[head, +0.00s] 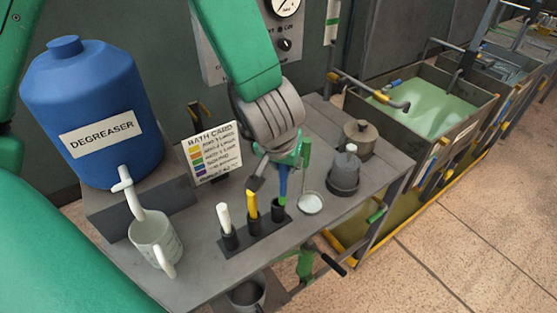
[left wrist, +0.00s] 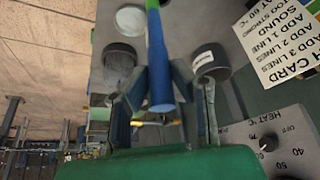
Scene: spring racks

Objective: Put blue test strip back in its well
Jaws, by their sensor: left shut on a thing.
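The blue test strip (head: 283,182) is upright in my left gripper (head: 284,163), which is shut on its upper part. Its lower end is at the mouth of the right-hand black well (head: 278,209); I cannot tell whether it is inside or just above. In the left wrist view the strip (left wrist: 161,92) lies between the two fingers (left wrist: 162,75), with a green part at its far end. A yellow strip (head: 251,204) stands in the middle well and a white strip (head: 224,217) in the left well. My right gripper is not in view.
A white dish (head: 311,203) lies right of the wells, with a dark grey pot (head: 344,175) beyond it. A bath card (head: 212,149) stands behind. A white mug (head: 156,240) and blue degreaser drum (head: 87,110) are left. A green bath tank (head: 432,107) is right.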

